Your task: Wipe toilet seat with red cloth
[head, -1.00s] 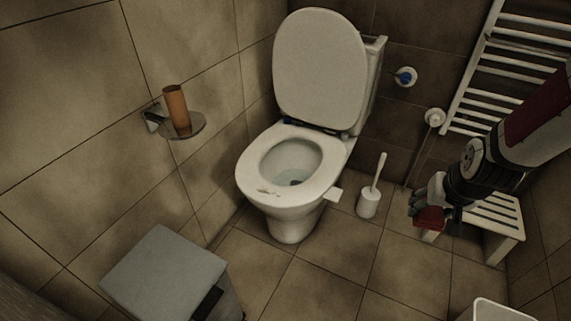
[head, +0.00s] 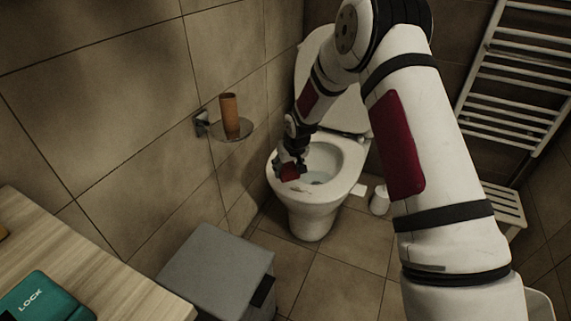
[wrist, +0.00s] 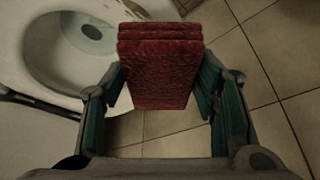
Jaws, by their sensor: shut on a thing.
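The white toilet stands against the far wall with its lid up, partly behind my arm. Its seat (head: 352,163) is down around the bowl, with small dark marks at the front of the seat. My gripper (head: 291,166) is over the left part of the seat. In the wrist view the toilet seat (wrist: 28,88) lies at the upper left, beyond the cloth. I cannot tell whether the cloth touches the seat.
A grey bin (head: 215,270) stands at the front left of the toilet. A wall shelf with an orange cup (head: 229,115) is on the left wall. A wooden counter (head: 85,260) is at the lower left. A toilet brush holder (head: 379,200) and white stool (head: 503,207) are at right.

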